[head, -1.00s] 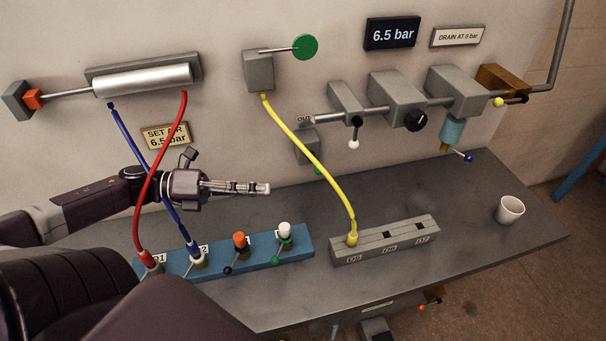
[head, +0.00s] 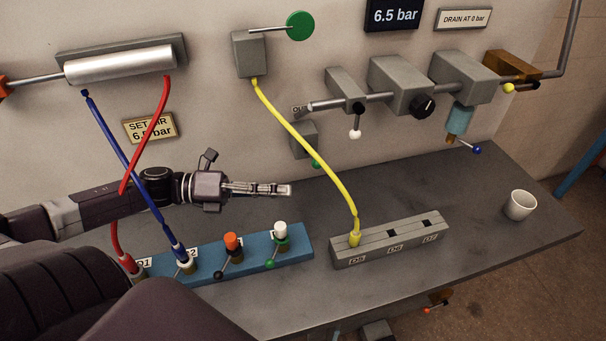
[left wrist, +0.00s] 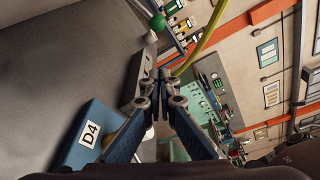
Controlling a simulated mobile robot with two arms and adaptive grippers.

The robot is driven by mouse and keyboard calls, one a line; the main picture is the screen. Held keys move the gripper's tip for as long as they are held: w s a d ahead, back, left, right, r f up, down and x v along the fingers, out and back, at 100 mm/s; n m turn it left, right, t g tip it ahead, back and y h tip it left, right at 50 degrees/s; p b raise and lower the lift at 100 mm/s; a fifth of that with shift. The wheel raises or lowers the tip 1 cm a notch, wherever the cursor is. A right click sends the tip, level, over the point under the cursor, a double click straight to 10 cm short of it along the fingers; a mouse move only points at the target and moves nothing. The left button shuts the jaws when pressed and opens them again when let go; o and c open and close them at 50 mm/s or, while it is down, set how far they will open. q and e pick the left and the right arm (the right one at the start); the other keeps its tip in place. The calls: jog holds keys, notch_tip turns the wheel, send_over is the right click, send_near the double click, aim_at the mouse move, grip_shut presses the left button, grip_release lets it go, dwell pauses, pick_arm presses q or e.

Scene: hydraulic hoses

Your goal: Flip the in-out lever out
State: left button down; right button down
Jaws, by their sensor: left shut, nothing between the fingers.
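A grey valve box (head: 302,136) is on the wall, partly behind the yellow hose (head: 308,141). A small label above it (head: 299,109) is partly covered by a pipe end. A green ball (head: 317,164), seemingly the knob of the box's lever, shows just below the box; the lever's rod is hidden. A green ball (left wrist: 158,22) also shows at the top of the left wrist view. My left gripper (head: 290,189) is shut and empty, pointing right above the bench. It is below and left of the green ball, apart from it. My right gripper is out of view.
A blue block (head: 230,260) with coupled red and blue hoses (head: 140,165) lies below my left arm. A grey socket block (head: 390,240) holds the yellow hose's end. A white-knobbed lever (head: 355,133) hangs from the pipe. A cup (head: 520,205) stands at right.

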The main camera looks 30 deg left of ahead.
aim_at(313, 158)
pick_arm(q)
jog(key=w+d+r, duration=0.1)
jog(key=w+d, duration=0.1)
jog(key=w, duration=0.4)
jog(key=shift+d+p, duration=0.15)
jog(key=shift+p, duration=0.3)
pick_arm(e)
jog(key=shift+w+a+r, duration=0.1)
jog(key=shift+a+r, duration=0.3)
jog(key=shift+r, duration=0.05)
pick_arm(q)
jog(key=shift+r, duration=0.1)
notch_tip(313, 158, up, 2)
jog(key=shift+w+r+n+p, duration=0.1)
jog(key=shift+n+p, duration=0.2)
jog(key=shift+n, duration=0.3)
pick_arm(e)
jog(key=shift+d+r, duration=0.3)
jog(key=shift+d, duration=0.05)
